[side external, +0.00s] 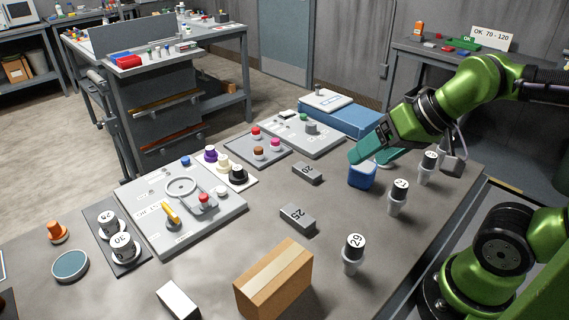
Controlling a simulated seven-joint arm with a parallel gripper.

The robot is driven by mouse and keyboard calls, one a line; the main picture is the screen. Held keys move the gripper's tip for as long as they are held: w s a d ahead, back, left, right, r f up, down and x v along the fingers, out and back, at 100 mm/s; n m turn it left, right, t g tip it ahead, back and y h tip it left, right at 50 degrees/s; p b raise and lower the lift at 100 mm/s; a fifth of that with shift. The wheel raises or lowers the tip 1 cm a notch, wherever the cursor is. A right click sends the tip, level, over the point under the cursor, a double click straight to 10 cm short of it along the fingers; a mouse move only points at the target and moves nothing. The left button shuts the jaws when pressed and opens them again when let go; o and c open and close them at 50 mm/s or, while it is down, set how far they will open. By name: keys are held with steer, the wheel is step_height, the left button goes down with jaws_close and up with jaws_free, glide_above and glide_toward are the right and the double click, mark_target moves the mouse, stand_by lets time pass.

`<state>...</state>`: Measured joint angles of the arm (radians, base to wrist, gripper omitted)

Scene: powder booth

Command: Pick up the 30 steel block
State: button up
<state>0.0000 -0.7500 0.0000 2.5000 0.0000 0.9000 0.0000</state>
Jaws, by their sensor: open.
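Two grey blocks lie flat on the table in the side external view. The farther block (307,172), near the table's middle, has a small dark number that may be 30 but is hard to read. The nearer block (297,217) seems to read 25. My gripper (371,158) is open, with teal fingers pointing down to the left. It appears above or just behind a small blue container (361,177), to the right of the farther block and apart from both blocks. Nothing is visible between the fingers.
Numbered white-and-black cylinders stand along the right side, one (353,254) near the front. A cardboard box (274,282) and a white block (178,300) are at the front. A control panel (150,225) lies left. Bare table surrounds the grey blocks.

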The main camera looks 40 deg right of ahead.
steer(key=n+g+h, duration=0.2)
steer(key=n+g, duration=0.3)
steer(key=g, duration=0.2)
glide_above(177, 301)
steer(key=f, duration=1.2)
steer(key=shift+d+f, duration=0.15)
steer(key=shift+d, duration=0.25)
steer(key=shift+s+a+f, duration=0.1)
steer(key=shift+a+f, duration=0.1)
steer(key=shift+f, duration=1.4)
steer(key=shift+a+f, duration=0.2)
steer(key=shift+f, duration=1.35)
